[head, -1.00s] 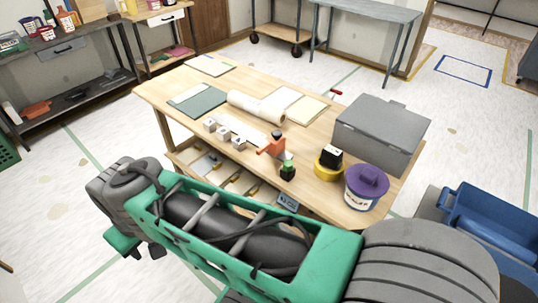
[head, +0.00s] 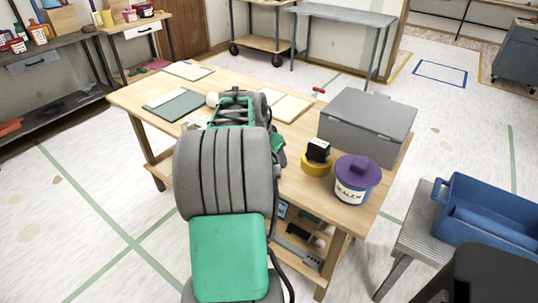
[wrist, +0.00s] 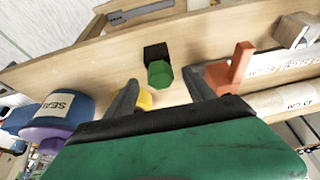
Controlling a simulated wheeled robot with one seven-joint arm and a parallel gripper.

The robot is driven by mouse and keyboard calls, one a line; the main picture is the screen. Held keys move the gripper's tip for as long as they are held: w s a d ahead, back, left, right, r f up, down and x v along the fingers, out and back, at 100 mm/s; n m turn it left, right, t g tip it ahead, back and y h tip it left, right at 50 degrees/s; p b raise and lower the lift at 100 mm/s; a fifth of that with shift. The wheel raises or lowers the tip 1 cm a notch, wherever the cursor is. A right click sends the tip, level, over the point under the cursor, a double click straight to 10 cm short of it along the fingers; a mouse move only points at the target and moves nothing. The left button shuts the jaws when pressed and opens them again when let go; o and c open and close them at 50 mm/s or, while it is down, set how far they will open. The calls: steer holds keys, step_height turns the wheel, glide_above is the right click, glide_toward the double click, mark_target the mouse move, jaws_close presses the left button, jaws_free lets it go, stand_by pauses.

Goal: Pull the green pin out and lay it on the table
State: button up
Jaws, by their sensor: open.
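The green pin (wrist: 160,74) stands in a small black block (wrist: 156,51) near the table edge in the wrist view. Its hexagonal green head faces the camera. My gripper (wrist: 160,80) is open and empty, its two dark fingers on either side of the pin in the picture, apart from it as far as I can tell. In the head view my arm hides the pin, the block and the gripper. The wooden table (head: 298,192) shows bare top to the right of my arm.
An orange-red object (wrist: 232,72) stands close to the right finger. A yellow roll (head: 316,165) with a black block on it, a purple-lidded sealer tub (head: 356,180) and a grey box (head: 368,122) stand on the table's right side.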

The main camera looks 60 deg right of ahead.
mark_target(275, 164)
steer(key=x, duration=0.5)
steer(key=shift+c, duration=0.2)
steer(key=shift+a, duration=0.1)
jaws_close()
stand_by(0.7)
